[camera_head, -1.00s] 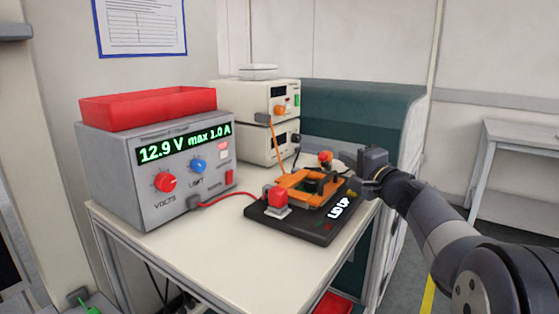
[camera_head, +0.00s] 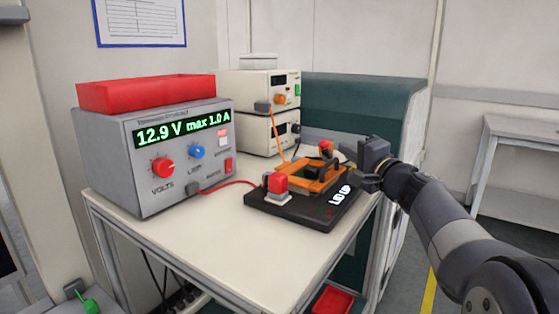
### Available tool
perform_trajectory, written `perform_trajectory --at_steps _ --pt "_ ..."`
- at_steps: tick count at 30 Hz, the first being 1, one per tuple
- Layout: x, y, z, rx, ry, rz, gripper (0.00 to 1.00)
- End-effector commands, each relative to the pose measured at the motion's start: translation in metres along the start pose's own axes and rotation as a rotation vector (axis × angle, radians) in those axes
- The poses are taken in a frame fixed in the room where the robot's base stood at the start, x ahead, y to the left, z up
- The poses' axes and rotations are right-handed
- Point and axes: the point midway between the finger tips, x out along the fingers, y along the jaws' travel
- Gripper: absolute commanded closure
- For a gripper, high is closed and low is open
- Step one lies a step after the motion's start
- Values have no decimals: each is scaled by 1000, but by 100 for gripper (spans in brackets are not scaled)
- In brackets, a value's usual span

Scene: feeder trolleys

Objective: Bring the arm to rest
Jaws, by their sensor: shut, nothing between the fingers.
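My arm (camera_head: 450,225) reaches in from the lower right. My gripper (camera_head: 352,172) is at the right rear side of a black test fixture (camera_head: 305,219) on the trolley top. It is shut and holds nothing. The fixture carries an orange frame (camera_head: 298,187), a red button (camera_head: 277,183) at its front left and a lit label that I cannot read surely. A red knob (camera_head: 326,148) stands at the back of the fixture, close to my gripper. The fingertips are small and partly hidden, so I cannot tell whether they touch the fixture.
A grey power supply (camera_head: 165,165) showing 12.9 V max 1.0 A stands at the left, with a red tray (camera_head: 147,95) on top. Two stacked cream instruments (camera_head: 255,90) stand behind. Cables run to the fixture. The trolley's front top (camera_head: 200,245) is clear.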

Motion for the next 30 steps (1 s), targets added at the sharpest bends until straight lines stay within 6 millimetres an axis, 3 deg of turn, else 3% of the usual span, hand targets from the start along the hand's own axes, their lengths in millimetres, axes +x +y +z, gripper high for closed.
perform_trajectory --at_steps 1,30 --pt "3 -7 -4 8 1 5 100" --pt "42 -2 -37 148 -7 85 100"
